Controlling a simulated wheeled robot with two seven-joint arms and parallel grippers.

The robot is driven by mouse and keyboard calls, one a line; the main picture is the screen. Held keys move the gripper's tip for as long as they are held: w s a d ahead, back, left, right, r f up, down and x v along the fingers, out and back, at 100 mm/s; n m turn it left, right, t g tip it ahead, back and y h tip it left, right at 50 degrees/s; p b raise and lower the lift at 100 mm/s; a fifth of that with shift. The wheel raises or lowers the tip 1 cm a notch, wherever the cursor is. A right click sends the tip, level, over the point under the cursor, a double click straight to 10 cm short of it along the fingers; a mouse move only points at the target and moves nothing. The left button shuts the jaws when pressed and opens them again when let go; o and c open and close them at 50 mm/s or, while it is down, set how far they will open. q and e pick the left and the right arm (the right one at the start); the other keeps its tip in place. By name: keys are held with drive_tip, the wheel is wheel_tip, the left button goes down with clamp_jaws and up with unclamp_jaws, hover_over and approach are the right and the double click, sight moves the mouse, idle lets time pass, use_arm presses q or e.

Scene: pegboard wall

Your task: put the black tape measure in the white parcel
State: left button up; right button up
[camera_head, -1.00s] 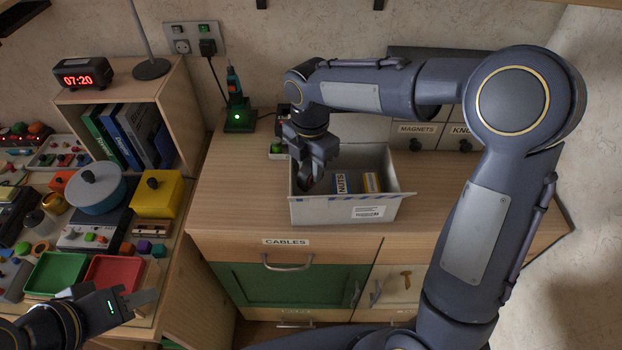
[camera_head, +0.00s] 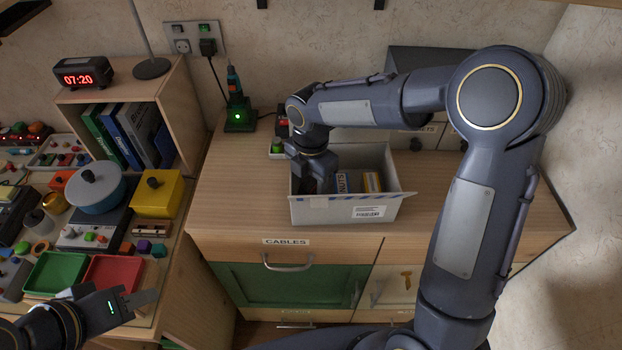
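The white parcel (camera_head: 311,211) is an open box with a label on its front, standing on the wooden counter. My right gripper (camera_head: 317,186) points down into its left part. Its fingertips are mostly hidden behind the front wall, so I cannot see whether they are open or shut. A dark shape shows at the fingers, but I cannot clearly make out the black tape measure there. A box marked NUTS and an orange-yellow box (camera_head: 372,182) stand in the parcel to the right of the gripper. My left gripper (camera_head: 143,299) is at the lower left, apart from the parcel; its opening is unclear.
A green charger stand (camera_head: 239,115) with a screwdriver-like tool stands behind the parcel to the left. Labelled drawers are behind it at right. The counter is clear left of the parcel. The left bench (camera_head: 160,277) is crowded with trays, a pot and a yellow box.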

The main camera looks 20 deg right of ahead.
sight(310, 180)
wheel_tip(310, 180, up, 12)
drive_tip(key=shift+r+p, duration=0.2)
drive_tip(key=shift+p, duration=0.15)
idle(0.7)
